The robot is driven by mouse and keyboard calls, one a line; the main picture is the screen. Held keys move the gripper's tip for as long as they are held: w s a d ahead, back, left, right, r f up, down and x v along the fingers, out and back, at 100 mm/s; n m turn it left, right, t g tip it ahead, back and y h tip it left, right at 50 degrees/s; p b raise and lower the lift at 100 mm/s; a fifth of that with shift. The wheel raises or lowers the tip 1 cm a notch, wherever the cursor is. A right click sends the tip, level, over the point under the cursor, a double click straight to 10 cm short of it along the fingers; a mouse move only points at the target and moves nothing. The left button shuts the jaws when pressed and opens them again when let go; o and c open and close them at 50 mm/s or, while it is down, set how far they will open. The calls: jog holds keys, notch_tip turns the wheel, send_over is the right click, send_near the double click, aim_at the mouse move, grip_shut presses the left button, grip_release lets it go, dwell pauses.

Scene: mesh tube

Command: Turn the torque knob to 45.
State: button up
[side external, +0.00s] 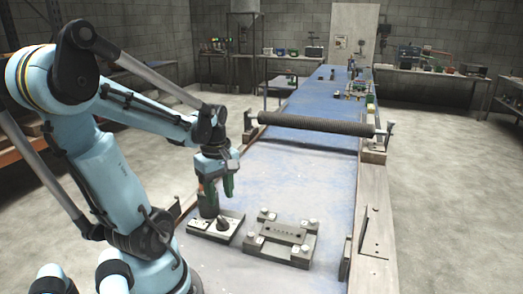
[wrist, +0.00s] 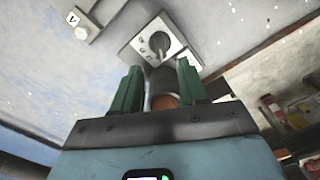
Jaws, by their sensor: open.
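A dark upright cylinder (side external: 208,211) stands on this plate, close below the left finger. A small dark cone-shaped part (side external: 223,225) stands beside it. In the wrist view my gripper (wrist: 160,70) is open, with a dark cylinder with a brownish end (wrist: 163,102) between the fingers; contact cannot be told. Beyond the fingertips the plate (wrist: 133,47) carries a round grey part with a dark pointer (wrist: 158,41). No torque scale or number is readable.
A metal fixture block (side external: 281,238) with several corner bolts sits right of the plate. A long dark mesh roller (side external: 315,125) spans the table behind. A raised wooden edge (side external: 374,230) runs along the right. Blue table surface is free between fixture and roller.

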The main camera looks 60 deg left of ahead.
aim_at(222, 220)
jog(key=shift+f, duration=3.7)
jog(key=shift+c, duration=0.4)
grip_shut()
